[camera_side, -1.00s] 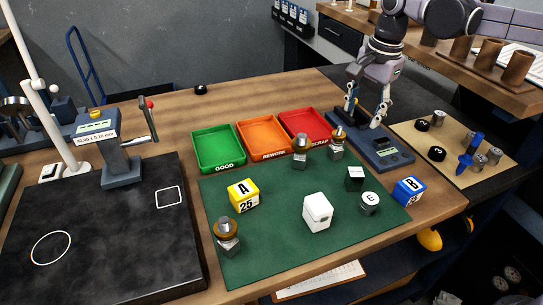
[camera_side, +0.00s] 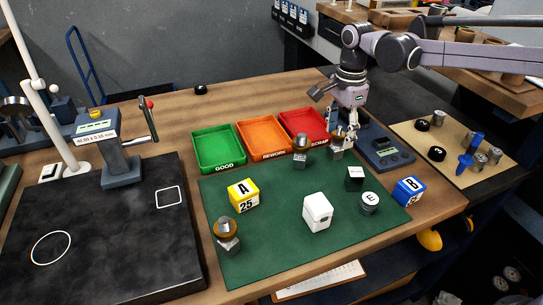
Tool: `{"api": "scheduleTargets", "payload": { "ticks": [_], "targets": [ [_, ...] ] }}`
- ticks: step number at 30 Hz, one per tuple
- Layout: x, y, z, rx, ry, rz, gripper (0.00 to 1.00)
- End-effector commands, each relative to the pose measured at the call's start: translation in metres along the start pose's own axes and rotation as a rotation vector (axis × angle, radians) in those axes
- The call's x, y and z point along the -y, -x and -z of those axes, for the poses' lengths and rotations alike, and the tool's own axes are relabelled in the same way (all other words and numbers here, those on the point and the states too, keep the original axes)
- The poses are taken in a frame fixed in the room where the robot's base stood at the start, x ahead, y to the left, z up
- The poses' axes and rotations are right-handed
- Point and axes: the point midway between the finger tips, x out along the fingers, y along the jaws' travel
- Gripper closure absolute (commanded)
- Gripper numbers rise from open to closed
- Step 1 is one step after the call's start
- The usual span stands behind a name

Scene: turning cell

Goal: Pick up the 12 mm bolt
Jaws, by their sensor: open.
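No size marking is legible, so I cannot tell which is 12 mm. My gripper (camera_side: 344,139) is open, pointing down, with its fingers at the top of the back right part. The fingers partly hide that part; I cannot tell whether they touch it.
Green (camera_side: 218,150), orange (camera_side: 263,140) and red (camera_side: 303,125) trays stand behind the mat. A digital scale (camera_side: 388,150) is right of my gripper.

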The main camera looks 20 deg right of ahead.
Motion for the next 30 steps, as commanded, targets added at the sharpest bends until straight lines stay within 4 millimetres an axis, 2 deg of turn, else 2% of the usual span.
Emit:
{"api": "scheduleTargets", "payload": {
  "ticks": [9, 19, 20, 25, 26, 30],
  "targets": [
    [-0.001, -0.041, -0.004, 0.000, 0.000, 0.001, 0.44],
    [-0.001, -0.048, -0.004, 0.000, 0.000, 0.001, 0.44],
    [-0.001, -0.048, -0.004, 0.000, 0.000, 0.001, 0.47],
    [-0.001, -0.048, -0.004, 0.000, 0.000, 0.001, 0.96],
    [-0.001, -0.048, -0.004, 0.000, 0.000, 0.001, 1.00],
    [-0.001, -0.047, -0.004, 0.000, 0.000, 0.001, 1.00]
  ]
}}
